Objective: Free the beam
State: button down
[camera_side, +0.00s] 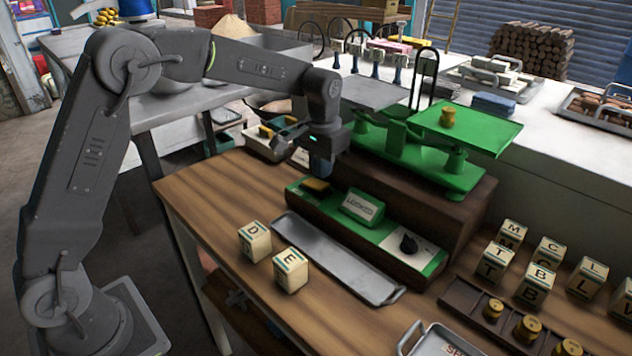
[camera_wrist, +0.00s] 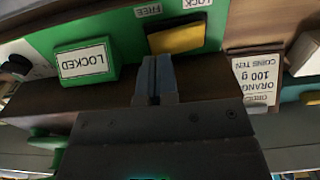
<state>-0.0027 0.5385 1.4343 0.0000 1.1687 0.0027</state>
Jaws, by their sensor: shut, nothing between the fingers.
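The green balance (camera_side: 415,150) stands on a brown block, with a brass weight (camera_side: 447,117) on its right pan and a grey left pan (camera_side: 372,92). In front of it is a green-topped console (camera_side: 385,232) with a yellow-topped switch (camera_side: 316,186), also in the wrist view (camera_wrist: 178,38), beside labels FREE (camera_wrist: 149,12) and LOCK (camera_wrist: 196,3). A green sign (camera_side: 362,207) reads LOCKED in the wrist view (camera_wrist: 85,61). My gripper (camera_side: 319,172) is shut and empty, just above and behind the switch; its fingertips show close to the switch (camera_wrist: 156,62). Contact cannot be told.
A black knob (camera_side: 409,244) sits on the console's right end. A metal tray (camera_side: 335,260) lies in front. Letter blocks D (camera_side: 254,241) and E (camera_side: 291,270) stand left; several others stand right, behind a rack of brass weights (camera_side: 493,308). An ORANGE 100 g card (camera_wrist: 254,82) stands nearby.

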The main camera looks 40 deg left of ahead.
aim_at(322, 185)
jog(key=shift+f, duration=1.55)
dwell(0.9)
jog(key=shift+r, duration=3.55)
jog(key=shift+s+r, duration=0.1)
jog(key=shift+r, duration=0.05)
jog(key=s+r+t, duration=0.2)
jog(key=s+r, duration=0.2)
jog(key=s, duration=0.6)
jog(key=s+r+t, duration=0.2)
jog(key=s+r, duration=0.2)
jog(key=s, duration=0.6)
jog(key=s+f+t, duration=0.1)
jog(key=s+f, duration=0.3)
jog(key=s, duration=0.5)
jog(key=shift+t, duration=0.3)
